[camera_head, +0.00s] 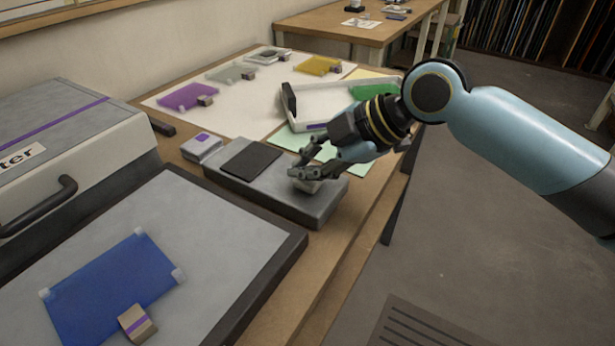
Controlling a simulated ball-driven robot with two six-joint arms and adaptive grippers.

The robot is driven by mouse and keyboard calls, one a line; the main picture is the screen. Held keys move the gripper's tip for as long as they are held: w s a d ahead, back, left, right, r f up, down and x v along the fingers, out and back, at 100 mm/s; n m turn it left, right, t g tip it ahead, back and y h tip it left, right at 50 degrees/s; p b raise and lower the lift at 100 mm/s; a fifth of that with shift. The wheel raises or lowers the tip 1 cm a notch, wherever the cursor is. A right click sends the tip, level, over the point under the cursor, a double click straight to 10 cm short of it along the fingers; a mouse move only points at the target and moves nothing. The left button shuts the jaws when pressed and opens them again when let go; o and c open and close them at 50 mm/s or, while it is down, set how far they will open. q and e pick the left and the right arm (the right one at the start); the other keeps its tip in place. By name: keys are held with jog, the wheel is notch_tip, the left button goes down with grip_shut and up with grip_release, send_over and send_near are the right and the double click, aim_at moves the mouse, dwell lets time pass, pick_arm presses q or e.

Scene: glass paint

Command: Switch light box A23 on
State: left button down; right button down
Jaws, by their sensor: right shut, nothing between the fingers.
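My right gripper (301,173) comes in from the right, shut and empty. Its fingertips are at a small rounded pale part (306,185) on the right end of a low grey unit (235,182); whether they touch it I cannot tell. The unit has a dark square pad (251,162) on top. A small grey box with a purple button (202,138) sits beside it. No label A23 is readable, so I cannot tell which thing is the light box. A flat dark-framed pale panel (235,245) lies at the lower left. My left gripper is out of view.
A blue glass sheet (110,290) with clear corner pieces and a tan block (137,325) lies on the panel. A grey case with a black handle (40,205) stands at left. Purple (187,96), yellow (318,65) and green (375,92) pieces lie farther back. Open floor is at right.

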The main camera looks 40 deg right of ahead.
aim_at(308, 181)
jog(key=shift+f, duration=0.25)
dwell(0.3)
jog(key=shift+r, duration=0.15)
jog(key=shift+r+p, duration=0.4)
jog(key=shift+r, duration=0.15)
jog(key=shift+r, duration=0.1)
notch_tip(308, 181, up, 6)
jog(key=p, duration=0.5)
dwell(0.4)
